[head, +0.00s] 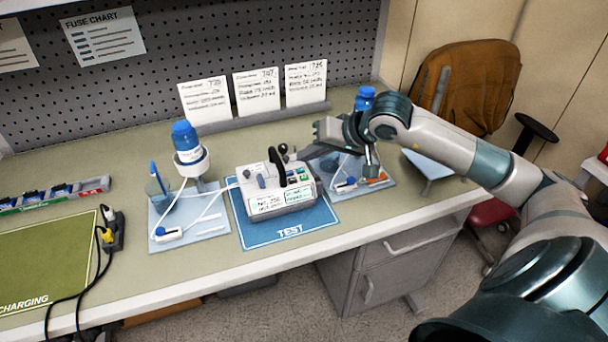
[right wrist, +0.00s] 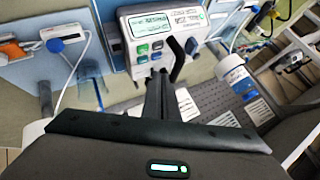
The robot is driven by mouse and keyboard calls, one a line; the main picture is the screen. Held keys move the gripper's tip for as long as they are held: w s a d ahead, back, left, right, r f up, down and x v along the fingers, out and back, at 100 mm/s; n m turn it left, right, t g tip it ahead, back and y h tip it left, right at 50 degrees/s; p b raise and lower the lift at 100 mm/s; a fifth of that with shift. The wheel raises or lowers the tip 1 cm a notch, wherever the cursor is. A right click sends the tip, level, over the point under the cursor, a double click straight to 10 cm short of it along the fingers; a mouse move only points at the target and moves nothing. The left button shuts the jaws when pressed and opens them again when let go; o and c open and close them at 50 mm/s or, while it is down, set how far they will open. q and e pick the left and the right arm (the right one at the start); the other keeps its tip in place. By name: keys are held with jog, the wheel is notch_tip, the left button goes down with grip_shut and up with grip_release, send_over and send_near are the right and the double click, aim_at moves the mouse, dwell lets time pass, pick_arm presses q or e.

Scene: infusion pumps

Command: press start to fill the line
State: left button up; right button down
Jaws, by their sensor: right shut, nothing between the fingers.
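The infusion pump (head: 277,190), a pale grey box with a lit screen and coloured buttons, sits on the blue TEST mat (head: 285,230). In the right wrist view the pump (right wrist: 133,15) appears turned around, with small green and blue buttons (right wrist: 142,49) below its screen. My right gripper (head: 310,152) reaches in from the right, just over the pump's right rear part. It is shut and empty. In the right wrist view its fingertips (right wrist: 160,82) point at the button side of the pump; I cannot tell whether they touch it. My left gripper is not in view.
A blue-capped bottle (head: 187,143) stands in a holder left of the pump, with tubing running to it. A second blue-capped bottle (head: 364,98) stands behind my right gripper. Three white cards (head: 256,92) stand at the back. A green CHARGING mat (head: 45,262) lies at left.

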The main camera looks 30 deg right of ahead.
jog(key=shift+r, duration=0.85)
dwell(0.3)
